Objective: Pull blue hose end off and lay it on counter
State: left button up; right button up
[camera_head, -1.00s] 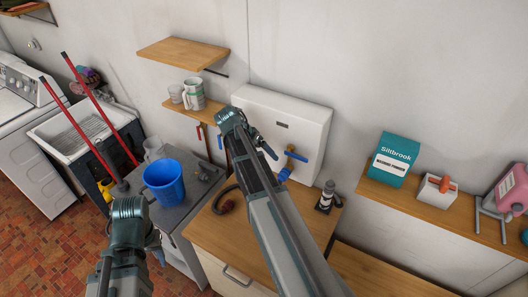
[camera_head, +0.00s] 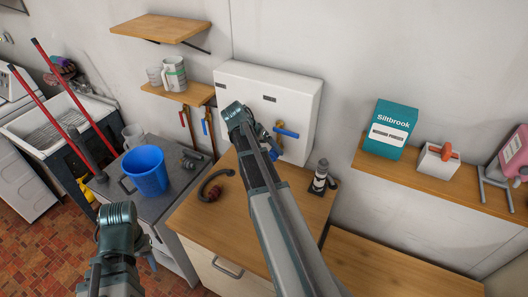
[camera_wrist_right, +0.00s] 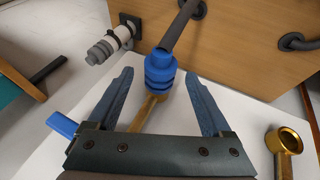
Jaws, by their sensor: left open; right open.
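The blue hose end (camera_wrist_right: 160,74) is a ribbed blue collar on a brass tap spout (camera_wrist_right: 148,112), with a dark hose running from it. In the wrist view it sits between the spread fingers of my right gripper (camera_wrist_right: 159,76), with a gap on each side. In the head view my right gripper (camera_head: 271,148) is beside the tap's blue handle (camera_head: 287,132), and the arm hides the hose end. The wooden counter (camera_head: 300,205) lies below. My left gripper (camera_head: 152,259) is partly hidden by its own wrist, low at the left, away from the hose.
A dark hose with a red end (camera_head: 211,192) lies on the counter's left part. A grey-and-white ribbed object (camera_head: 319,176) stands at the right. The white box (camera_head: 293,95) is behind the tap. A blue bucket (camera_head: 146,170) stands further left. The front counter is clear.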

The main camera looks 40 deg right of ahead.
jog(key=shift+s+d+f+b, duration=0.1)
jog(key=shift+d+f+b, duration=0.25)
jog(key=shift+f, duration=0.2)
grip_shut()
